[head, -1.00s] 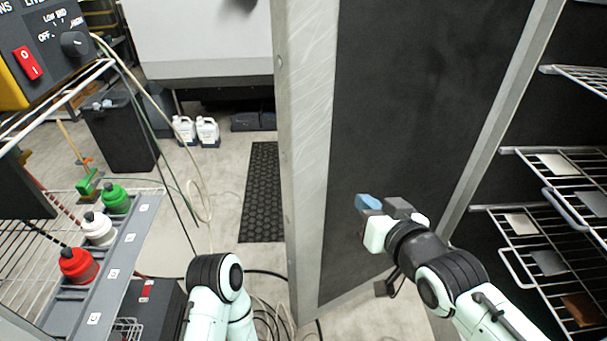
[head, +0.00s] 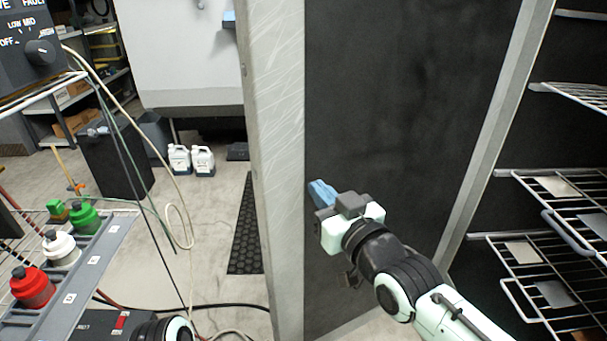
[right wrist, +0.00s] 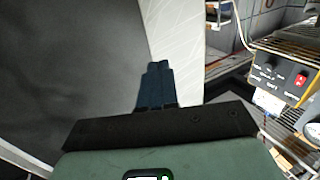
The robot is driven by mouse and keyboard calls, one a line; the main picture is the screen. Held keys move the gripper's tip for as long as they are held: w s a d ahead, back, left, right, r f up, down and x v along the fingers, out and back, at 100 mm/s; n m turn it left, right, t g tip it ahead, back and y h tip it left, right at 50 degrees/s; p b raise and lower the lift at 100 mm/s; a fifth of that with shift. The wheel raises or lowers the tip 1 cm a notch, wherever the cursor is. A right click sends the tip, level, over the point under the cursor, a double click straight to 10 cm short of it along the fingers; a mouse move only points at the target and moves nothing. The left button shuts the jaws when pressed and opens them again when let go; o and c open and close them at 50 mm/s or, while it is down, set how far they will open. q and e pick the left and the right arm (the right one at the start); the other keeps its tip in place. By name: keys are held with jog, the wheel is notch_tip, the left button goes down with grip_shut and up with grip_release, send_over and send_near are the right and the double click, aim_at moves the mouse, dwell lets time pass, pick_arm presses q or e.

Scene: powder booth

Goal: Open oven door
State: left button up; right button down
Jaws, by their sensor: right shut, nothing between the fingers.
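The oven door (head: 400,120) stands swung out, its dark inner face toward me and its pale metal edge (head: 277,150) on the left. The oven interior with wire racks (head: 550,178) shows at the right. My right gripper (head: 322,192) is shut and empty, with its blue fingers in front of the door's inner face near the pale edge. In the right wrist view the shut fingers (right wrist: 156,85) point along the dark panel toward the pale edge; I cannot tell whether they touch it. My left gripper is out of view; part of my left arm shows at the bottom.
A rack with red, white and green capped bottles (head: 62,246) stands at the left, below a control box (head: 35,45). White jugs (head: 191,160), a dark bin (head: 112,155) and a black mat (head: 246,235) lie beyond. Hoses and cables cross the floor.

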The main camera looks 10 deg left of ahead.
aim_at(296, 167)
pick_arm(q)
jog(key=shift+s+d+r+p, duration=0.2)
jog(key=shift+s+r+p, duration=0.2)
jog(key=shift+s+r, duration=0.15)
pick_arm(e)
jog(key=x, duration=0.6)
jog(key=shift+w+a, duration=0.15)
jog(key=shift+a, duration=0.05)
